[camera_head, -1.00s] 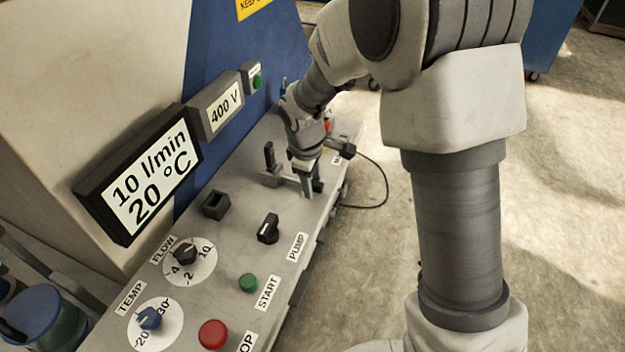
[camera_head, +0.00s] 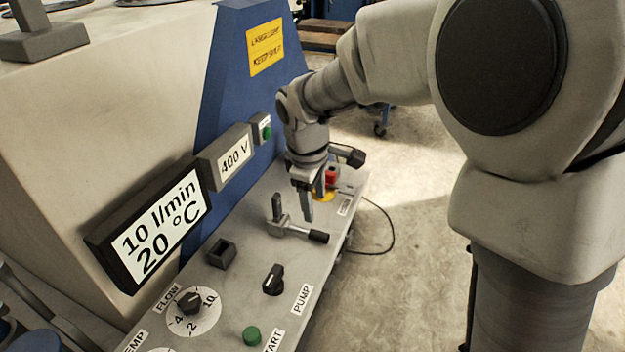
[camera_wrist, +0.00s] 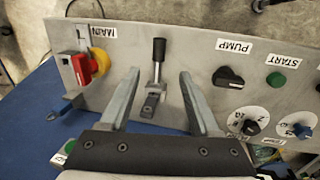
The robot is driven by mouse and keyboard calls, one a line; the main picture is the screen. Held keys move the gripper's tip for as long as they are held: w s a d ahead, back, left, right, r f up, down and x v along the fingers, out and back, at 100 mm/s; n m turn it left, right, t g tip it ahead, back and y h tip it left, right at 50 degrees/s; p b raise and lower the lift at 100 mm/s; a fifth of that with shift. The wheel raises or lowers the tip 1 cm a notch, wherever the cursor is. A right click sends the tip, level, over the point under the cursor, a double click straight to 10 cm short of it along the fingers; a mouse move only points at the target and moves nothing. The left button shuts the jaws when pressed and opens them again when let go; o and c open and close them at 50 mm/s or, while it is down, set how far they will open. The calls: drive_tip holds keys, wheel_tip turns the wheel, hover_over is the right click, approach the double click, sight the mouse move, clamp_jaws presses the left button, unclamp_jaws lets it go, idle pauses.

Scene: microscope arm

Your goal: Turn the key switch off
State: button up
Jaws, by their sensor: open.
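My gripper (camera_head: 306,200) is open and empty, pointing down over the far part of the grey control panel (camera_head: 325,262). In the wrist view its two fingers (camera_wrist: 158,80) frame a metal lever with a black handle (camera_wrist: 158,50), without visibly holding it. A small blue key-like part (camera_wrist: 66,105) shows left of the fingers, at the panel edge beside the red and yellow MAIN switch (camera_wrist: 88,67). I cannot tell for certain whether it is the key switch or how it is turned.
The lever (camera_head: 290,228) stands just in front of my gripper. Nearer are the PUMP knob (camera_head: 273,280), the green START button (camera_head: 252,337) and the FLOW dial (camera_head: 190,303). Display boxes (camera_head: 155,232) and the blue machine wall (camera_head: 235,95) bound the left. The floor at right is open.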

drive_tip(key=r, duration=0.3)
drive_tip(key=s+r, duration=0.1)
drive_tip(key=r, duration=0.1)
drive_tip(key=shift+a, duration=0.15)
